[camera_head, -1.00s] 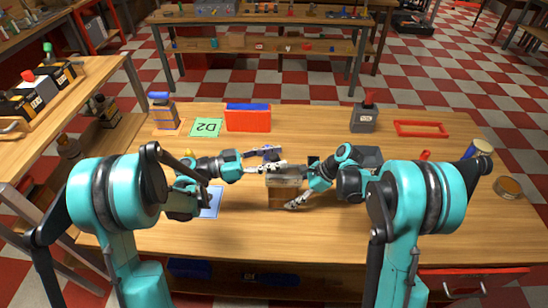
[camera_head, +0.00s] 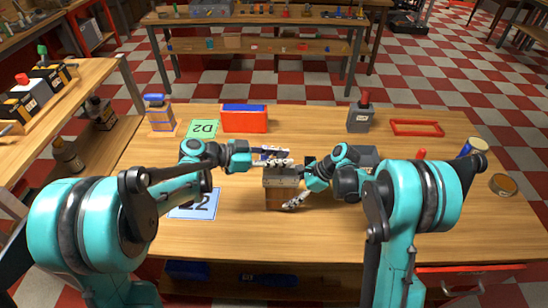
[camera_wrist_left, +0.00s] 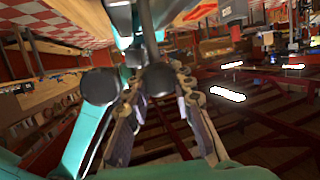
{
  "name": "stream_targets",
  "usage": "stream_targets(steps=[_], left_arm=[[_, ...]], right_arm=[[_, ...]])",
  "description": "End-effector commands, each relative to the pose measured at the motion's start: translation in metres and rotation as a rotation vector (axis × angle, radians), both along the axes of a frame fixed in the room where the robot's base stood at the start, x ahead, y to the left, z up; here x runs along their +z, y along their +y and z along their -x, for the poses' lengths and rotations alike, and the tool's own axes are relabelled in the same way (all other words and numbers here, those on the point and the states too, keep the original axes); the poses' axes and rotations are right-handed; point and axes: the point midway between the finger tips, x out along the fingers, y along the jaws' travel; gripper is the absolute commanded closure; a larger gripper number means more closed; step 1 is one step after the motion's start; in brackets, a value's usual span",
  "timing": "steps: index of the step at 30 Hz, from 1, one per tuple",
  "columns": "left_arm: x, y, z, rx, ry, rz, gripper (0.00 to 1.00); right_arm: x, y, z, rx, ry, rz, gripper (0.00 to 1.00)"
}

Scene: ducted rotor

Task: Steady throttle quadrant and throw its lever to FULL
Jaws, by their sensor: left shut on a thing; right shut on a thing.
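The throttle quadrant (camera_head: 280,195) is a brown wooden box with a grey top, standing upright near the middle of the table. My right gripper (camera_head: 293,200) is shut on its lower right side. My left gripper (camera_head: 283,160) is at the top of the box, shut at the lever's place. The lever itself is hidden by the fingers, so its position cannot be told. In the left wrist view my left gripper's fingers (camera_wrist_left: 165,120) reach toward the camera's lower part, and the quadrant cannot be made out there.
A red box with a blue top (camera_head: 244,120), a green D2 card (camera_head: 203,129) and a bottle (camera_head: 160,115) stand or lie behind. A blue-edged card (camera_head: 195,204) lies left. A red-topped grey container (camera_head: 361,115) and red frame (camera_head: 417,128) are at back right. The front table is clear.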

Motion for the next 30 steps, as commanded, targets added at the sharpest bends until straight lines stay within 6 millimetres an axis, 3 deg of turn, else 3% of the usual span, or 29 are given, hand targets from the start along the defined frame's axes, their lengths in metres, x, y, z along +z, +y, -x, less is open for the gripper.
stream_targets(steps=[11,12,15,25,30], left_arm=[[-0.001,-0.005,0.000,-0.001,0.001,-0.050,1.00],[0.000,-0.004,0.000,-0.001,0.001,-0.050,0.74],[0.000,-0.004,0.000,-0.001,0.001,-0.050,0.54],[0.001,-0.001,0.001,0.000,0.001,-0.049,0.54],[0.009,0.021,0.007,0.004,0.002,-0.048,0.54]], right_arm=[[0.000,0.000,0.000,0.001,0.001,-0.001,0.73],[0.000,0.000,0.000,0.001,0.001,-0.001,0.73],[0.000,0.000,0.000,0.001,0.001,-0.001,0.73],[0.000,0.000,0.000,0.001,0.001,-0.001,0.73],[0.000,0.000,0.000,0.001,0.001,-0.001,0.73]])
